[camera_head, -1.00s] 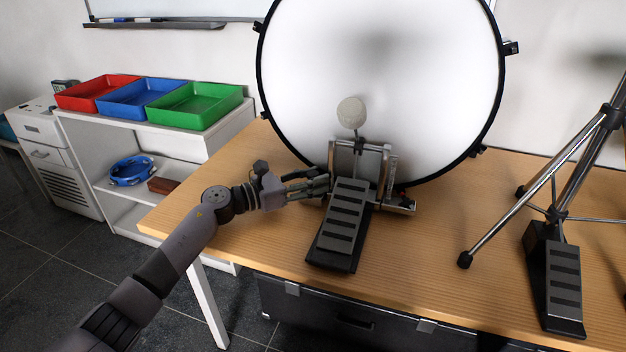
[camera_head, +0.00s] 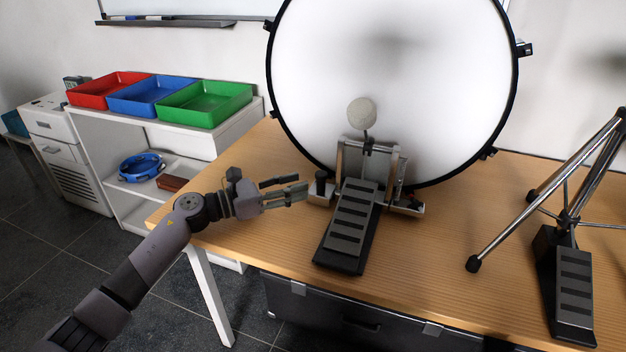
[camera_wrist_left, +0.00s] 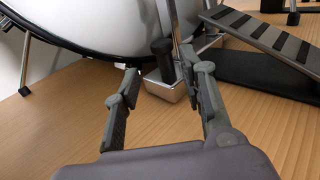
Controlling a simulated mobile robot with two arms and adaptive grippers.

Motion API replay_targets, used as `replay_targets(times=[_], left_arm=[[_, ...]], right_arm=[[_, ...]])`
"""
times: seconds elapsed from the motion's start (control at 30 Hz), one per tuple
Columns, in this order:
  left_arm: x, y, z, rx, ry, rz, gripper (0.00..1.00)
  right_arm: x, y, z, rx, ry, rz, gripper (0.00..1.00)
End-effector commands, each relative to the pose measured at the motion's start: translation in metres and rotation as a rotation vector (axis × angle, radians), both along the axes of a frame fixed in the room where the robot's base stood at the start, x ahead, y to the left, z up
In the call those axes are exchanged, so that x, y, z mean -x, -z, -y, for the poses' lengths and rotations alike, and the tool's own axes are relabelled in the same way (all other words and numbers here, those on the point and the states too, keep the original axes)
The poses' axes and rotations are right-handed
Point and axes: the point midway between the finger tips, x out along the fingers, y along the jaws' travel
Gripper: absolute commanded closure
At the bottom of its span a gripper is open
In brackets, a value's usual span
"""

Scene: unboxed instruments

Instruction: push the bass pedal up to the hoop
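The bass pedal (camera_head: 350,222) stands on the table in front of the bass drum (camera_head: 390,80), its black footboard pointing toward me and its round beater (camera_head: 361,113) raised before the white drumhead. The drum's black hoop (camera_head: 440,181) runs down behind the pedal frame. I cannot tell whether the pedal touches it. My left gripper (camera_head: 296,188) is open and empty, left of the pedal. In the left wrist view its fingers (camera_wrist_left: 160,100) are apart, with the pedal's silver base block and black knob (camera_wrist_left: 162,62) just beyond them. My right gripper is not in view.
A hi-hat stand with its own pedal (camera_head: 566,285) and spread legs stands at the right. Red, blue and green trays (camera_head: 205,103) sit on a white shelf at the left. Bare table (camera_head: 260,235) lies in front of my left gripper.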

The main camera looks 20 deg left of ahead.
Motion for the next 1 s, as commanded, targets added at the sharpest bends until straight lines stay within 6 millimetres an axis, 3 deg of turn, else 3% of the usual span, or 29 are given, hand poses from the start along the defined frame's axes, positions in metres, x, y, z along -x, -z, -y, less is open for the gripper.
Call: replay_targets(times=[0.1,0.3,1.0], left_arm=[[0.016,0.001,-0.017,-0.001,0.0,-0.003,0.62],[0.03,0.001,-0.033,-0.001,0.0,-0.001,0.62],[0.032,0.0,-0.035,0.0,0.0,0.0,0.62]], right_arm=[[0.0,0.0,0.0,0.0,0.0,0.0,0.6],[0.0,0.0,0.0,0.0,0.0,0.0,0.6],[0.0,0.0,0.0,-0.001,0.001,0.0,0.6]])
